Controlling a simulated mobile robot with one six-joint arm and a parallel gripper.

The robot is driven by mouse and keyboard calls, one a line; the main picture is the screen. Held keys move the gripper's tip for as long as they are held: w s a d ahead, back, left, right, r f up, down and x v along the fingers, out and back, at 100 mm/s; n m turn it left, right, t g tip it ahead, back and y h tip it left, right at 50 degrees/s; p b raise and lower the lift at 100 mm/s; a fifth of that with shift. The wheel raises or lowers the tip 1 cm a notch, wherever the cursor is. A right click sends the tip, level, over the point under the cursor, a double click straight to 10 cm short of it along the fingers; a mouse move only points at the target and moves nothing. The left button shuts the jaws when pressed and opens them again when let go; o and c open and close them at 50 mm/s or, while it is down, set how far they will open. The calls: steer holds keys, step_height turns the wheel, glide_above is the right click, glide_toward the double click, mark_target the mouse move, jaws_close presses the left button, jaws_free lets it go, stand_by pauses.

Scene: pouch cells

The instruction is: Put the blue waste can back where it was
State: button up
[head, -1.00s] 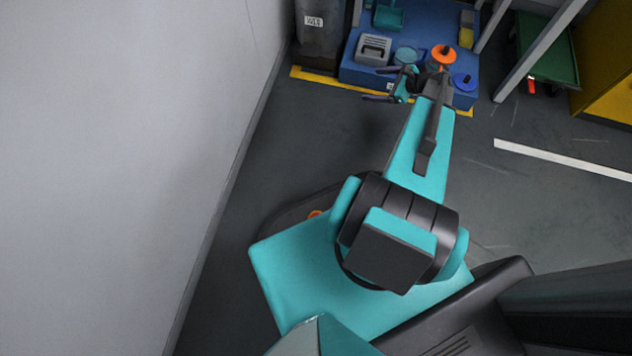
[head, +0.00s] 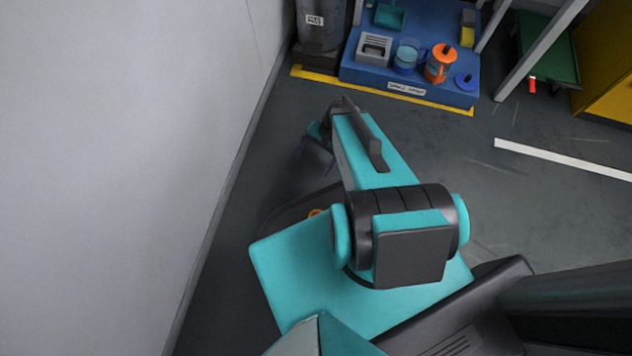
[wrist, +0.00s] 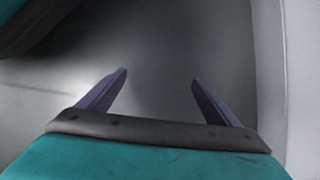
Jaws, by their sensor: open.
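A blue can (head: 406,58) stands upright on the blue platform (head: 350,76) at the top of the head view, between a grey box and an orange can. My gripper (wrist: 160,78) is open and empty in the wrist view, with two purple fingers apart over bare grey floor. In the head view my gripper is low in front of my base, partly hidden by my arm, and well away from the platform.
An orange can (head: 440,66), a grey box (head: 374,48), a small blue lidded item (head: 465,82) and a teal dustpan-like item (head: 389,15) are on the platform. A dark bin (head: 320,30) stands left of it. A wall (head: 130,150) runs along the left.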

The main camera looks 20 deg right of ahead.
steer(key=s+a+n, duration=0.1)
steer(key=s, duration=0.1)
steer(key=s+a+n+g+h, duration=0.1)
steer(key=s+n, duration=0.1)
steer(key=s+a+f+n+g, duration=0.1)
steer(key=s, duration=0.1)
steer(key=shift+s+a+n+h, duration=0.15)
steer(key=shift+a+n+h, duration=0.15)
steer(key=shift+a+h, duration=0.1)
steer(key=s+n+h, duration=0.1)
steer(key=s, duration=0.1)
steer(key=s+a+n+g, duration=0.1)
steer(key=n, duration=0.1)
steer(key=s+n+h, duration=0.1)
steer(key=s+n, duration=0.1)
steer(key=shift+s+a+h, duration=0.15)
steer(key=shift+s+h, duration=0.15)
steer(key=shift+s, duration=0.05)
steer(key=shift+s+n+h, duration=0.3)
steer(key=shift+s+n, duration=0.2)
steer(key=shift+r, duration=0.1)
